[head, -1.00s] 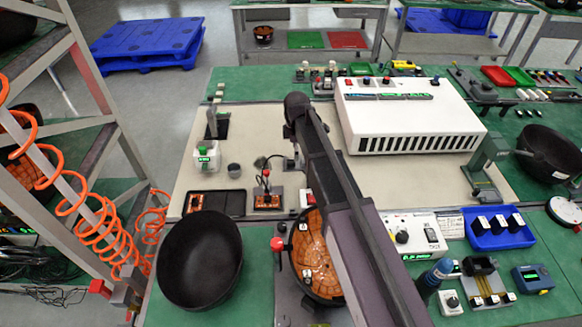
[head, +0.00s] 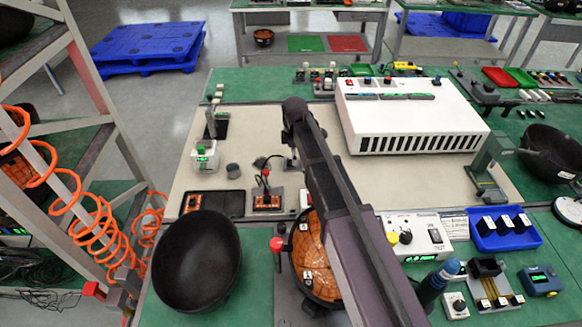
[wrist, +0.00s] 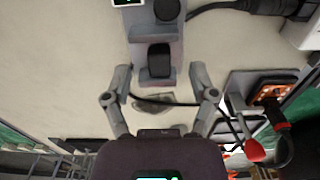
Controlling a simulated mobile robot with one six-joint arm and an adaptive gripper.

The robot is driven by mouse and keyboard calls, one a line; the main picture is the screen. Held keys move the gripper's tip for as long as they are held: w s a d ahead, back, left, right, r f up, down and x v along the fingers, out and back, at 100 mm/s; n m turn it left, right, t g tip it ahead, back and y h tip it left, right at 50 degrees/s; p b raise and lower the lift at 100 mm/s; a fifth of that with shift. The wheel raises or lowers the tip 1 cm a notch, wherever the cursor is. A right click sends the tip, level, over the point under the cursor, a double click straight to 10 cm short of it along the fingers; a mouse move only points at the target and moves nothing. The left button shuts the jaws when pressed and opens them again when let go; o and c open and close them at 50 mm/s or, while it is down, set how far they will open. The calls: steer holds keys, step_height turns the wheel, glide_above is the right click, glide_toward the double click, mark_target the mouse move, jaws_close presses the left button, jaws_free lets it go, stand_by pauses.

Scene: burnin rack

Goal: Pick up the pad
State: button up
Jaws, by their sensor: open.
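In the wrist view a black rounded block (wrist: 159,58) sits on a grey stepped holder (wrist: 140,22). A flat, crumpled-looking grey patch (wrist: 152,101) lies on the mat below it, with a black cable across it. I cannot tell for sure which of these is the pad. My gripper (wrist: 160,78) is open, its fingertips apart on either side of the holder's lower end, with nothing held. In the head view the dark flat patch (head: 261,162) shows left of my arm, which hides my gripper and most of the holder.
A fixture with an orange board (head: 267,200) and a red-tipped lever stands close by; its board shows at the wrist view's right (wrist: 272,92). A white vented box (head: 410,120) stands right of my arm. A black bowl (head: 197,262) is front left. The pale mat (head: 250,125) has free room behind.

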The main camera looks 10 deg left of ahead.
steer(key=shift+f+b, duration=1)
steer(key=shift+f, duration=0.3)
steer(key=c, duration=0.8)
steer(key=shift+r, duration=0.1)
step_height(320, 180, up, 10)
steer(key=p, duration=1)
